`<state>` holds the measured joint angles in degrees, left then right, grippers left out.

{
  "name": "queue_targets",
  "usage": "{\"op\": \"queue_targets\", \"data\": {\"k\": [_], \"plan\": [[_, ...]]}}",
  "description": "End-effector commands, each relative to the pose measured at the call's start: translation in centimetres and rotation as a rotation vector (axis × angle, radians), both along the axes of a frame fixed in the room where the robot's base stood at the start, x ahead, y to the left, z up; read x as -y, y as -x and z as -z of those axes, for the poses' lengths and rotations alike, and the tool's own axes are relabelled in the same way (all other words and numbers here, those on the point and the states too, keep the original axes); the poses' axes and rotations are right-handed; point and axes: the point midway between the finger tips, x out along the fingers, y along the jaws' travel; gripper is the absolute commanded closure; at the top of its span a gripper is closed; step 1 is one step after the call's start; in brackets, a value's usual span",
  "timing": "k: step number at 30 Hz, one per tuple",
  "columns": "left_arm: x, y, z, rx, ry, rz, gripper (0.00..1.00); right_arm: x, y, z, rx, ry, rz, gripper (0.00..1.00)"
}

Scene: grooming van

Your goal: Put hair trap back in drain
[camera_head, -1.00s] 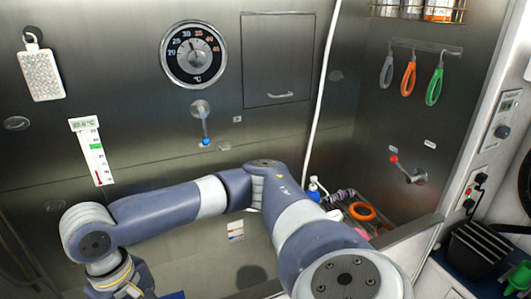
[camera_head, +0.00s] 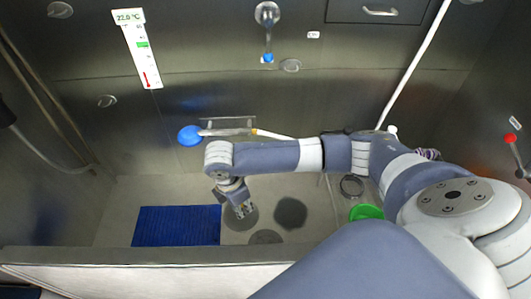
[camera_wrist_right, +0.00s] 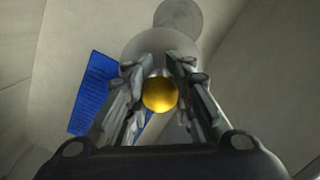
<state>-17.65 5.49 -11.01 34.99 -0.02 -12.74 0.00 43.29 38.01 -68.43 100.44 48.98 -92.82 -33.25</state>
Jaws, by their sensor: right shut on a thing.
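My right gripper (camera_head: 243,210) is low over the tub floor, pointing down. In the right wrist view its fingers (camera_wrist_right: 160,95) are closed around a round yellow knob (camera_wrist_right: 160,94). A pale grey disc (camera_wrist_right: 150,47) shows just beyond the knob; the knob and disc look like the hair trap. In the head view a grey disc (camera_head: 236,222) lies under the fingers, partly hidden. A dark round patch (camera_head: 290,212) and a grey round piece (camera_head: 265,238) are on the floor nearby. I cannot tell which is the drain opening, or whether the held piece touches the floor. My left gripper is out of view.
A blue mat (camera_head: 178,225) lies left of the gripper. The tub's front rim (camera_head: 150,257) runs across below. A green round item (camera_head: 366,212) and a dark ring (camera_head: 351,186) are to the right. A blue-headed shower fitting (camera_head: 190,135) is on the back wall.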

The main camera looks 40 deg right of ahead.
Motion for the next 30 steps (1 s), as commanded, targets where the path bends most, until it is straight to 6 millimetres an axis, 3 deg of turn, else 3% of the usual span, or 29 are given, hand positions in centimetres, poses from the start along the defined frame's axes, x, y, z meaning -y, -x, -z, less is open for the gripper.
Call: {"op": "queue_targets", "data": {"k": [6,10,15,21,30], "plan": [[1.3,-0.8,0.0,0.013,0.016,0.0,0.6,1.9,1.1,6.1,-0.009,0.001,-0.44,1.0],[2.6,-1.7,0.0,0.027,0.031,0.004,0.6,3.1,2.0,9.4,-0.009,0.001,-0.704,1.0],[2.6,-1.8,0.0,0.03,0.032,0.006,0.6,4.3,3.3,12.7,-0.005,0.001,-0.997,1.0],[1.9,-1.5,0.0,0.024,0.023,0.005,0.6,5.2,4.4,14.7,-0.001,0.004,-1.194,1.0],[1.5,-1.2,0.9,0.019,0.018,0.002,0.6,5.3,4.4,15.9,0.0,0.004,-1.24,1.0]]}}
